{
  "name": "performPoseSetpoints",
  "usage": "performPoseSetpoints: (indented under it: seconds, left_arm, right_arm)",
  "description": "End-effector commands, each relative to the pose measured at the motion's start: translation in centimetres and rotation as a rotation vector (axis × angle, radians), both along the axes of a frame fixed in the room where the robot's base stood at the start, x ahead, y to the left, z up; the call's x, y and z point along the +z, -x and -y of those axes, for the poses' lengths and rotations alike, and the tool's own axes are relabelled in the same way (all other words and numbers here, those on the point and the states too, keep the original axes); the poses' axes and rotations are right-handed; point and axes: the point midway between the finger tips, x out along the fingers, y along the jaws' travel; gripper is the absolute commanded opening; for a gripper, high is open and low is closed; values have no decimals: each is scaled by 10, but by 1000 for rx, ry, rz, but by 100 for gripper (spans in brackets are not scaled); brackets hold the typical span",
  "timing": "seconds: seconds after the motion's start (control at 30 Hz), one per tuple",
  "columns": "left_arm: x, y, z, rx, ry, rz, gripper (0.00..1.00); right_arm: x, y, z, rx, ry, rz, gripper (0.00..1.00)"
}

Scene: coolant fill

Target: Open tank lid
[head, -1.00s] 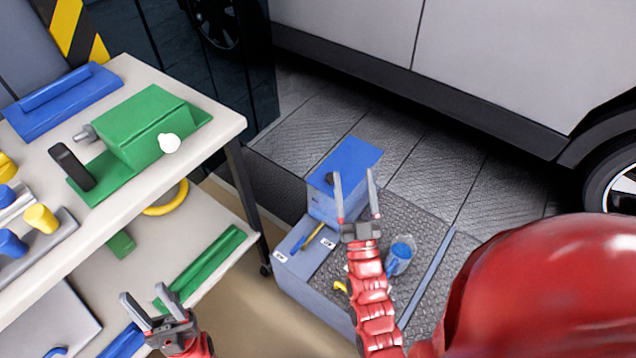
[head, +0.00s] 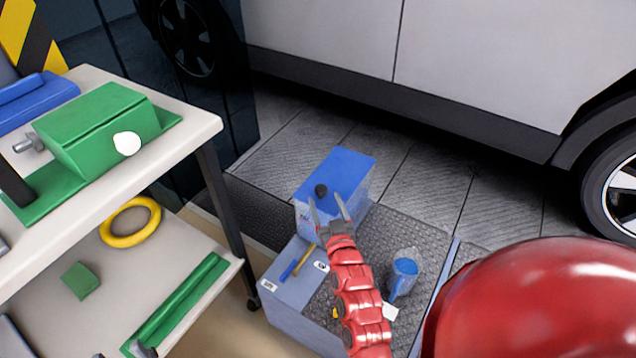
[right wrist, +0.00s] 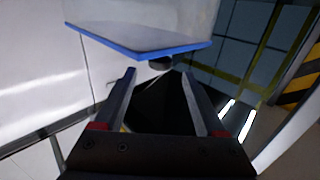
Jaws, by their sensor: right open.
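The tank is a pale box with a flat blue lid (head: 345,168) that looks shut on it. A small black knob (head: 321,190) sits at the lid's near edge. My right gripper (head: 326,199) is open and empty, its fingertips close to the knob. In the right wrist view, the lid (right wrist: 130,42) crosses the top and the knob (right wrist: 160,63) lies just beyond the open fingertips, roughly centred; I see no contact. Only slivers of my left gripper (head: 122,352) show at the bottom edge of the head view.
A blue jug (head: 403,268) stands on the dark textured platform (head: 375,240) right of the tank. A blue and yellow tool (head: 297,262) lies in front of the tank. A workbench (head: 190,140) with a green block (head: 100,125) is at left. A car (head: 470,60) stands behind.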

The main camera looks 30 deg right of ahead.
Motion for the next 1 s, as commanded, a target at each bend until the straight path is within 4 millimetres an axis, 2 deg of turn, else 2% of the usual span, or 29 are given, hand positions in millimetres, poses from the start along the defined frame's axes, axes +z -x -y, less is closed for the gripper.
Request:
performPoseSetpoints:
  seconds: [0.2, 0.43, 0.6, 0.87, 1.0]
  left_arm:
    - [-11, 0, 0, 0, 0, 0, 50]
    - [-17, 0, 0, 0, 0, 0, 50]
    - [-18, 0, 0, 0, 0, 0, 50]
    - [-18, 0, 0, 0, 0, 0, 50]
    - [-18, 0, 0, 0, 0, 0, 50]
  right_arm:
    - [-1, -43, 12, -1, -1, 1, 73]
    - [-1, -74, 20, -1, -1, 1, 73]
    - [1, -84, 22, -1, 2, 3, 73]
    - [1, -85, 22, -1, 1, 2, 73]
    - [1, -84, 22, -1, 1, 2, 51]
